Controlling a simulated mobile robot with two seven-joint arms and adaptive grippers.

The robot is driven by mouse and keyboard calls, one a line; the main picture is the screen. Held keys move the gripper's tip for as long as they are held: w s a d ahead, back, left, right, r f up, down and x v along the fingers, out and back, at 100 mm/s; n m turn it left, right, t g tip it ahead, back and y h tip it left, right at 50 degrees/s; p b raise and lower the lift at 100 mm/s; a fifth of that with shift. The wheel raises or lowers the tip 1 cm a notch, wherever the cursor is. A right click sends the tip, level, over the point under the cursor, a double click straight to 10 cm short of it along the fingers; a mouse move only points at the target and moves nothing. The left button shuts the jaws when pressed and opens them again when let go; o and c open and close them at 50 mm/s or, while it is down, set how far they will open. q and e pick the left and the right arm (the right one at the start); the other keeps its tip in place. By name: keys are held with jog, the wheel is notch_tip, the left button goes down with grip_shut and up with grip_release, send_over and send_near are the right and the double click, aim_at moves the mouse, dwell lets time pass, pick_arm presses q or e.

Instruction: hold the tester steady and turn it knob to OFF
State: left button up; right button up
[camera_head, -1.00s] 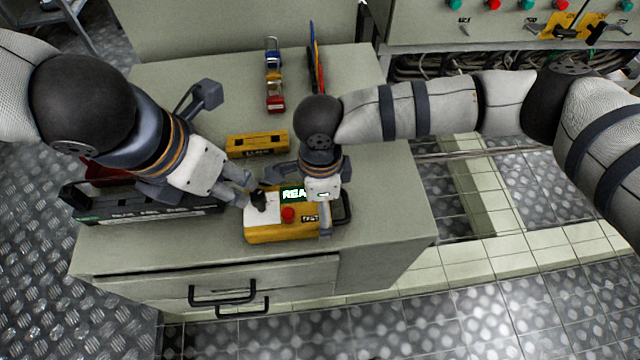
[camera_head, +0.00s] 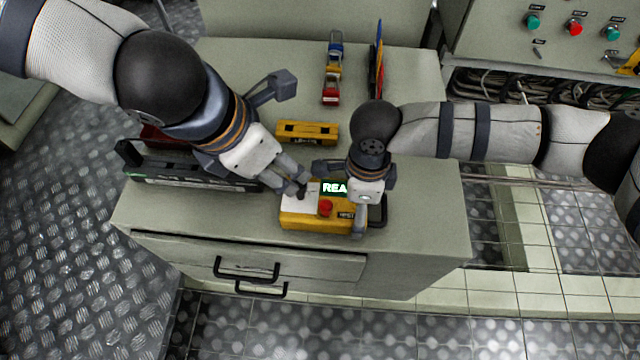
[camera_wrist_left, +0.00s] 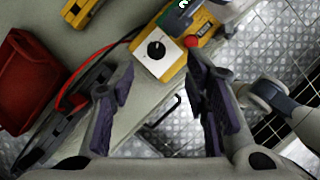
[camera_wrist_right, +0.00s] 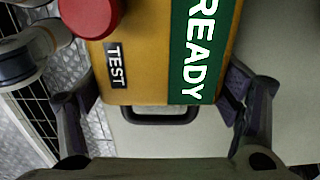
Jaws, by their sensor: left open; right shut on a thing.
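The tester (camera_head: 300,222) is a yellow box on the grey cabinet top, with a white panel, a red button (camera_head: 325,208) and a green display; "READY" reads fully in the right wrist view (camera_wrist_right: 200,45). Its black knob (camera_wrist_left: 156,50) sits on the white panel with a light pointer mark; I cannot read position labels. My left gripper (camera_head: 299,190) is open at the knob; in the left wrist view its fingers (camera_wrist_left: 160,78) stand apart on either side of the knob's line. My right gripper (camera_head: 346,194) is shut on the tester's display end, fingers along its opposite sides.
A yellow case (camera_head: 307,133) lies behind the tester. Small padlocks (camera_head: 332,70) and upright coloured tags (camera_head: 376,60) stand farther back. A control panel (camera_head: 550,50) stands back right. The cabinet's front right top is clear.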

pick_arm(q)
notch_tip(320, 180, down, 2)
jog(key=d+m+h, duration=0.2)
jog(key=m+h, duration=0.1)
jog(key=m, duration=0.5)
jog(key=m+t+h, duration=0.4)
jog(key=m+t, duration=0.1)
jog(key=m, duration=2.3)
send_near(298, 183)
jog(key=x, duration=1)
jog(key=shift+w+f, duration=0.1)
grip_shut()
